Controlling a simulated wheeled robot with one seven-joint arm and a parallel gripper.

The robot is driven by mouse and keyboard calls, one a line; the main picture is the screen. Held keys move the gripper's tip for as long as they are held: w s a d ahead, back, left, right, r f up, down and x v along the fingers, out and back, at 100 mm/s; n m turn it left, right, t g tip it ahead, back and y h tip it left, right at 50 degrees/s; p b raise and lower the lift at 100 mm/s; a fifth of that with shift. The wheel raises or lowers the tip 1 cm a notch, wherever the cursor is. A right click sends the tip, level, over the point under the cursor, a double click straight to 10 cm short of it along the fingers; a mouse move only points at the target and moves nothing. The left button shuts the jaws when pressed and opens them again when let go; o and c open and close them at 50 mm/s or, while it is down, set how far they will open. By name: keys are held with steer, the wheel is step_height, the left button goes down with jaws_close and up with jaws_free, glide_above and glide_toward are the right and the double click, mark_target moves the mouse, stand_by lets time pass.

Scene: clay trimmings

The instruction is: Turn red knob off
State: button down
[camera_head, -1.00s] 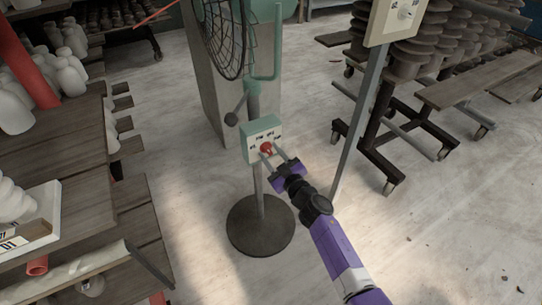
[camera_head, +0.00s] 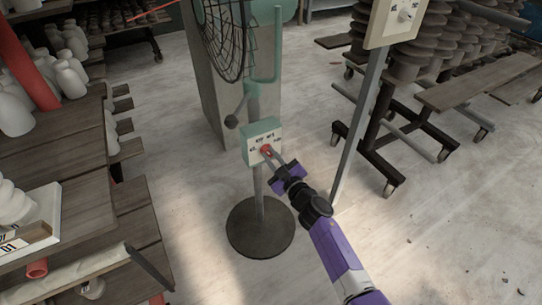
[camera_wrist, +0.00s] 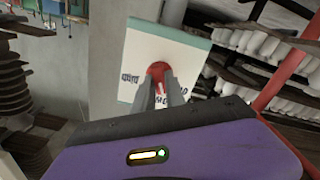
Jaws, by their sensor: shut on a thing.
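The red knob (camera_head: 266,149) is on the pale front of a teal control box (camera_head: 262,131) on the fan's stand. Printed labels surround the knob, too small to read fully. My gripper (camera_head: 270,155) reaches in from the lower right, its two fingers closed together on the knob. In the wrist view, the red knob (camera_wrist: 158,71) shows between and above the fingertips (camera_wrist: 159,82), and the fingers hide its lower part. The knob's exact pointer direction cannot be told.
The fan's wire cage (camera_head: 222,35) stands above the box, and its round base (camera_head: 260,227) is on the floor. A grey post with another panel (camera_head: 395,18) rises to the right. Shelves with white bottles (camera_head: 70,75) are at left.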

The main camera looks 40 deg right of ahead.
steer(key=n, duration=0.4)
steer(key=shift+a+n, duration=0.1)
steer(key=shift+n, duration=0.3)
steer(key=shift+f+n, duration=0.1)
steer(key=shift+n, duration=1.3)
steer(key=c, duration=1.4)
jaws_free()
steer(key=shift+s, duration=0.1)
steer(key=p+v, duration=0.1)
steer(key=v, duration=0.6)
steer(key=shift+s+a, duration=0.1)
steer(key=shift+s, duration=0.25)
